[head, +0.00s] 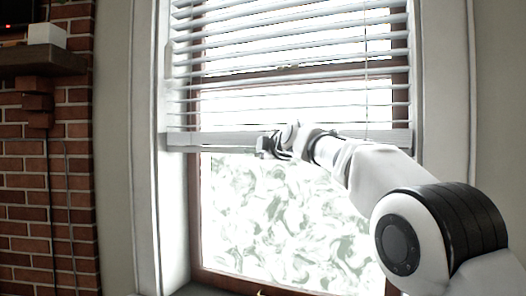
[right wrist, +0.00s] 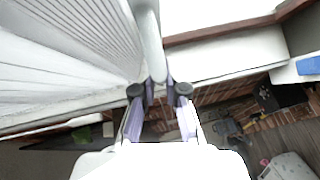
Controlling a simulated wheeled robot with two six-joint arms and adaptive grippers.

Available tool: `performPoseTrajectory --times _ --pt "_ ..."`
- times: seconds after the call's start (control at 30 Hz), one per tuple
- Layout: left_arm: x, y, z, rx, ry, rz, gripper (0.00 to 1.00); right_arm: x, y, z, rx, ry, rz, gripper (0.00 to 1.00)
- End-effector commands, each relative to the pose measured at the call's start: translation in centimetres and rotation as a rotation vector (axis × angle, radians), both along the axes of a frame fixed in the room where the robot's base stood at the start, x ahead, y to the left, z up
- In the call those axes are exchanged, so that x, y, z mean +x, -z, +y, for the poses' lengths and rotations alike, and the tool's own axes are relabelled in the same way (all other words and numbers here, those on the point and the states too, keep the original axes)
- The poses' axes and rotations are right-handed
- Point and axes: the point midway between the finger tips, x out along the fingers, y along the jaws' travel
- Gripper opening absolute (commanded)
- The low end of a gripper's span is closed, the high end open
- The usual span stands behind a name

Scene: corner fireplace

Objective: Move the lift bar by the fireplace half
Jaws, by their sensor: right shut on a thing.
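The lift bar (head: 205,140) is the white bottom rail of the window blind, running across the window below the slats. My right gripper (head: 267,147) is at the bar, a little left of its middle. In the right wrist view the bar (right wrist: 150,42) runs down from the top edge to between the fingers, and my right gripper (right wrist: 160,91) is shut on it. The fingers hide a short piece of the bar. My left gripper is in neither view.
The white blind slats (head: 290,95) hang above the bar. Below it is bare window glass (head: 270,220) with a brown frame. White trim borders the window. The brick fireplace (head: 70,190) with a dark mantel (head: 38,62) stands at the left.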

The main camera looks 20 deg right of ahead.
Motion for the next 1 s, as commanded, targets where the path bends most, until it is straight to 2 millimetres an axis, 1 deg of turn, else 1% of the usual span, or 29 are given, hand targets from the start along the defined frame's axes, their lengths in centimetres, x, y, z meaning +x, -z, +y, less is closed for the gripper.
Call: performPoseTrajectory --times 0.07,0.1,0.13,0.17,0.47,0.57,0.63,0.77,0.9,1.0 --pt "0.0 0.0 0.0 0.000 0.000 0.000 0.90 0.1 0.2 0.0 0.000 0.000 0.002 0.00" --pt "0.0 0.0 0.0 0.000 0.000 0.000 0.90 0.1 0.2 0.0 0.000 0.000 0.002 0.18" --pt "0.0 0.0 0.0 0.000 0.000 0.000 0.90 0.1 0.2 0.0 0.000 0.000 0.002 0.29" --pt "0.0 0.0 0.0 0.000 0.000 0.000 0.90 0.1 0.2 0.0 0.000 0.000 0.002 0.37" --pt "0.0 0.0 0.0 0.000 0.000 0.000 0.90 0.0 0.0 0.0 0.000 0.000 -0.001 0.37" --pt "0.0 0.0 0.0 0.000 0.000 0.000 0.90 -0.5 -0.2 0.0 0.000 -0.001 -0.001 0.37" --pt "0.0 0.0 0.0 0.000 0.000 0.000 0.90 -1.2 -0.3 -0.1 0.000 -0.001 -0.001 0.37" --pt "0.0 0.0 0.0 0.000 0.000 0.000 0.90 -3.5 -0.6 -0.4 0.001 0.000 -0.001 0.37" --pt "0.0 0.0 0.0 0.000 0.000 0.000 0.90 -7.1 -1.2 -0.9 0.003 0.001 -0.001 0.37" --pt "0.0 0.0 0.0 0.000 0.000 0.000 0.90 -9.4 -1.4 -1.2 0.001 0.001 0.000 0.37"
